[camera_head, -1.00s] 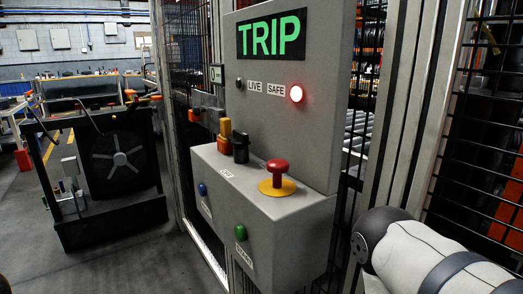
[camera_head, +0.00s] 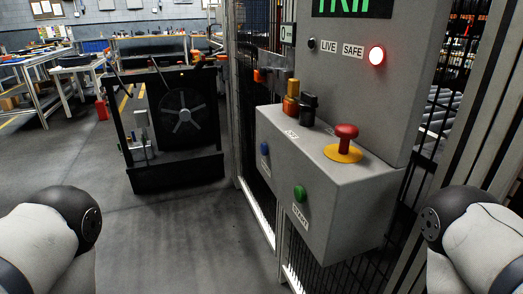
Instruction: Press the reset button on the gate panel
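The gate panel (camera_head: 338,192) is a grey box on the mesh fence, right of centre in the head view. On its front side are a blue button (camera_head: 264,149) with a label too small to read and a green button (camera_head: 299,193) labelled START. A red mushroom button (camera_head: 345,138) on a yellow base sits on its top. Behind it, the upright display board (camera_head: 354,90) shows a cropped green TRIP sign, and the red SAFE lamp (camera_head: 376,56) is lit. Only upper links of my two arms show, at the lower corners; neither gripper is in view.
A black cart with a wheel (camera_head: 181,118) stands left of the panel. Work tables (camera_head: 40,68) are at the back left. The grey floor (camera_head: 190,235) in front of the panel and cart is clear. Fence posts and mesh flank the panel.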

